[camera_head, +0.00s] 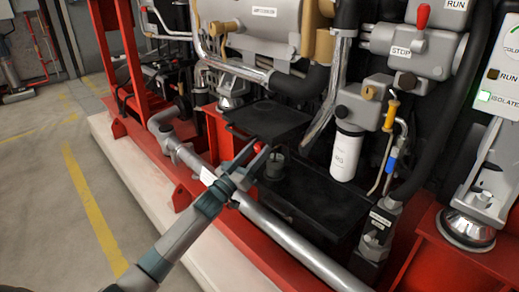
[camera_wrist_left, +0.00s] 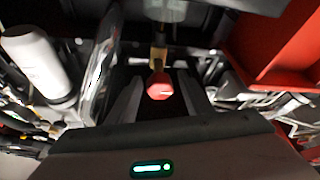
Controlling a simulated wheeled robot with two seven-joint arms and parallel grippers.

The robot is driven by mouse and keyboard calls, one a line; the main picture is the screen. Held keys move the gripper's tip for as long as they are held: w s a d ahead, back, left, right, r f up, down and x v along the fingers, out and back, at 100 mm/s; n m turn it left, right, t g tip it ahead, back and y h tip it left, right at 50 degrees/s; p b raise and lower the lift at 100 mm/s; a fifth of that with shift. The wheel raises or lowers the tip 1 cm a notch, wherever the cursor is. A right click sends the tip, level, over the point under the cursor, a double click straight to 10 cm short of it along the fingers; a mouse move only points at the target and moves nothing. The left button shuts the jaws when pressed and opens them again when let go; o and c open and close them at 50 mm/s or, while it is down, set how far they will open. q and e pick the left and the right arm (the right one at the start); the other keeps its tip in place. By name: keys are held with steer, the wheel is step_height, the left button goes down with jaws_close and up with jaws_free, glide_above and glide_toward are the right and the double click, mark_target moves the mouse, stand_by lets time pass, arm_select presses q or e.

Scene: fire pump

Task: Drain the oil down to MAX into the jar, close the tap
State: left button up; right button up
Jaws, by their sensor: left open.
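My left gripper (camera_head: 257,157) reaches in over the pump's front pipe and is open. In the left wrist view a red tap knob (camera_wrist_left: 160,88) on a brass fitting (camera_wrist_left: 158,55) shows between the two dark fingers, with space on both sides; contact cannot be told. In the head view the red knob (camera_head: 262,146) shows at the fingertips. A small grey cylindrical vessel (camera_head: 275,166), perhaps the jar, stands on the black tray just right of the fingertips. Its contents and the oil level cannot be made out. My right gripper is not in view.
A grey pipe (camera_head: 290,238) runs along the front, below my left arm. A black plate (camera_head: 268,118) lies above the knob. A white filter (camera_head: 346,155) hangs to the right, near a yellow-handled part (camera_head: 392,110). The black tray (camera_head: 320,205) has free room on its right.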

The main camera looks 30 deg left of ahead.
arm_select(q)
steer(key=c, duration=1.1)
steer(key=shift+o, duration=0.2)
